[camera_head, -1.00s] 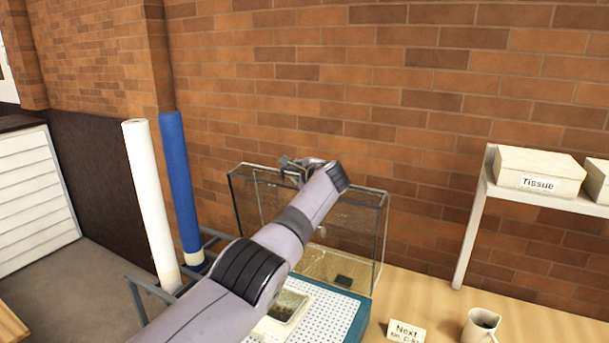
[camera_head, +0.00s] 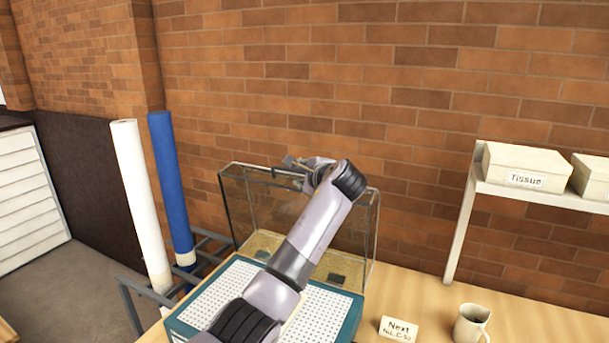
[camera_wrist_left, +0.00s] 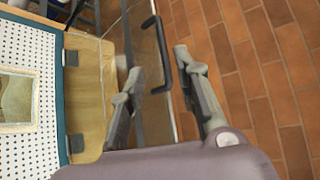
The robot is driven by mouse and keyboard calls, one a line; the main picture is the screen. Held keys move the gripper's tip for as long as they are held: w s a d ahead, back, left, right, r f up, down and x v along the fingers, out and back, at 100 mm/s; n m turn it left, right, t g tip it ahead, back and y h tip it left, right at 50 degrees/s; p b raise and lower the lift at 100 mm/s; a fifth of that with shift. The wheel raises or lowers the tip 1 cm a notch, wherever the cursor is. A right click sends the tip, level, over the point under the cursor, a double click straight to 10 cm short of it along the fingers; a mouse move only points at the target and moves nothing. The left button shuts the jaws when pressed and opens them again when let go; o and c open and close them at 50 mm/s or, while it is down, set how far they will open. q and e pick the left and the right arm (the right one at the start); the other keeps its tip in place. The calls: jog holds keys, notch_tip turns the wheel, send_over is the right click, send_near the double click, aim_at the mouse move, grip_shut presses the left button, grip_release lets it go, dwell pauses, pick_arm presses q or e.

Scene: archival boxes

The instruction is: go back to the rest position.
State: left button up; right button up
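My left gripper (camera_head: 292,163) is above the top edge of the glass case (camera_head: 374,225), at the end of my raised left arm. In the left wrist view, the two fingers of the left gripper (camera_wrist_left: 158,62) are spread apart with nothing held. A black handle (camera_wrist_left: 162,45) on a clear panel of the case shows in the gap between them; I cannot tell how far beyond the fingertips it is. My arm hides part of the case and board. My right gripper is not in view.
A teal-edged perforated board (camera_head: 325,312) lies before the case; a small print (camera_wrist_left: 14,98) lies on it. A sign (camera_head: 398,328) and a mug (camera_head: 471,324) stand right. White (camera_head: 141,200) and blue (camera_head: 170,185) rolls stand left. A Tissue box (camera_head: 525,168) sits on a shelf.

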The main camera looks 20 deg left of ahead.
pick_arm(q)
jog(key=shift+v, duration=0.9)
